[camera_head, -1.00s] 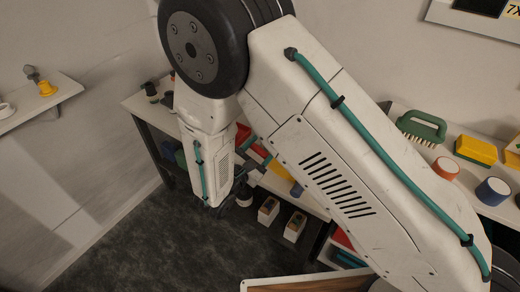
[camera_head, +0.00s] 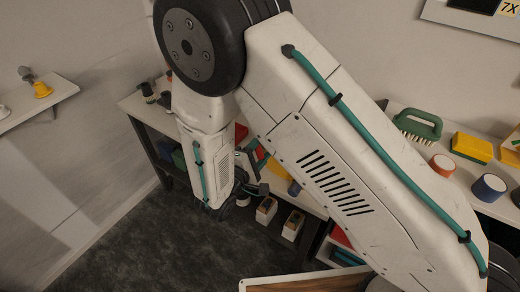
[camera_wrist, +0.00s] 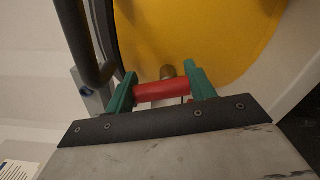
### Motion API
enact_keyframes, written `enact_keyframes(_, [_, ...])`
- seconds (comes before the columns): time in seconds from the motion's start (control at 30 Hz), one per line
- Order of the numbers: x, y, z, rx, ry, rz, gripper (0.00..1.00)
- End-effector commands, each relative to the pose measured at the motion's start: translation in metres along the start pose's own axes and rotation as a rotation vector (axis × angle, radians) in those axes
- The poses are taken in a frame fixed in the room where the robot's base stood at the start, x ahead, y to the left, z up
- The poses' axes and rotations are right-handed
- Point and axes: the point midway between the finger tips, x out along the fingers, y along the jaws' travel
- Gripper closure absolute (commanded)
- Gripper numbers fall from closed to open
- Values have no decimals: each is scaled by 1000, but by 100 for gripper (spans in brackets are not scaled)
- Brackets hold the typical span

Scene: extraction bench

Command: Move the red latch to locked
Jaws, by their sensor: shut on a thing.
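In the wrist view, my gripper (camera_wrist: 160,88) has its two green fingers closed on the ends of a short red bar, which looks like the handle of the red latch (camera_wrist: 162,90). The latch's mount and any locked marking cannot be made out. In the head view, my arm covers much of the bench, and the latch cannot be clearly told there.
In the wrist view, a dark curved bar (camera_wrist: 88,45) runs close to the left finger. In the head view, a green brush (camera_head: 418,125), a yellow block (camera_head: 472,147) and tape rolls (camera_head: 488,187) sit on the right bench. Two small boxes (camera_head: 266,210) stand below my arm.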

Motion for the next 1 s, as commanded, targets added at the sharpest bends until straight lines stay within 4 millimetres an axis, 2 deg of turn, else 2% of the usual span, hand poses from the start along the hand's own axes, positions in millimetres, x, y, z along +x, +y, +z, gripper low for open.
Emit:
enact_keyframes(0.43, [0,-4,3,261,-1,-1,68])
enact_keyframes(1.0, [0,-5,3,315,-1,-2,68])
